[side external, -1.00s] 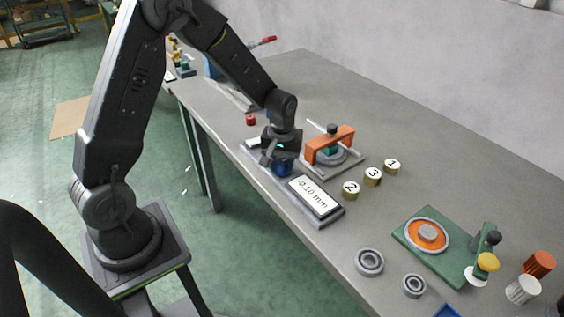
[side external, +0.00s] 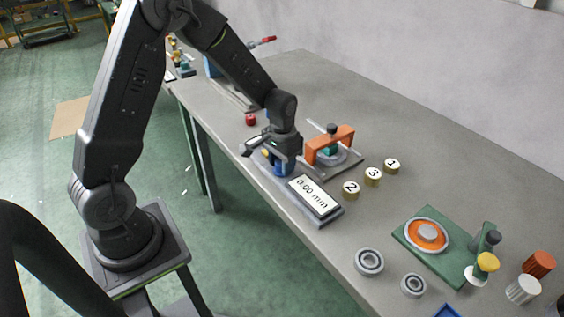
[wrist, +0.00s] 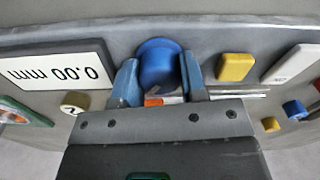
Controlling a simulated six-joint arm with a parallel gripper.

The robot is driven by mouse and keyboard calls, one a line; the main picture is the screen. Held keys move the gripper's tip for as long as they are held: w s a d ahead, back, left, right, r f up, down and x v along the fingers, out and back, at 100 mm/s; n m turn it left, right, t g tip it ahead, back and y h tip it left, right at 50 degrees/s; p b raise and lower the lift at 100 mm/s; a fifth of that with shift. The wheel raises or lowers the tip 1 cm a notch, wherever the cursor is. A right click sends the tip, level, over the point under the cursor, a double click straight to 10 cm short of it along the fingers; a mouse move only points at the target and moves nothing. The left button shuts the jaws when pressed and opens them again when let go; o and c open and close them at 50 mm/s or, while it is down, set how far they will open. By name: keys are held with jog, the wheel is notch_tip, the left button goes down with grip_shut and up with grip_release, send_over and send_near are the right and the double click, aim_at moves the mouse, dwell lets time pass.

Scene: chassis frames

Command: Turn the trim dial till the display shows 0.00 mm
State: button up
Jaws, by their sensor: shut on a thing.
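The blue trim dial (side external: 283,168) sits on a grey panel (side external: 297,208) along the table's near edge. The display (side external: 315,195) on that panel reads 0.00 mm. In the wrist view the display (wrist: 55,72) shows upside down with the same reading. My gripper (side external: 281,160) is over the dial with its fingers pointing down. In the wrist view my gripper (wrist: 160,80) has one finger on each side of the blue dial (wrist: 158,62), shut on it. The fingers hide parts of the dial's sides.
An orange clamp bridge (side external: 330,146) stands close behind the dial. Brass weights numbered 1, 2 and 3 (side external: 372,177) stand to the right. A green fixture (side external: 447,262) and bearing rings (side external: 369,262) lie farther right. A yellow button (wrist: 235,67) is beside the dial.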

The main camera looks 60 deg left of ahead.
jog(key=shift+m, duration=0.4)
jog(key=o, duration=0.9)
jog(key=shift+r, duration=6.95)
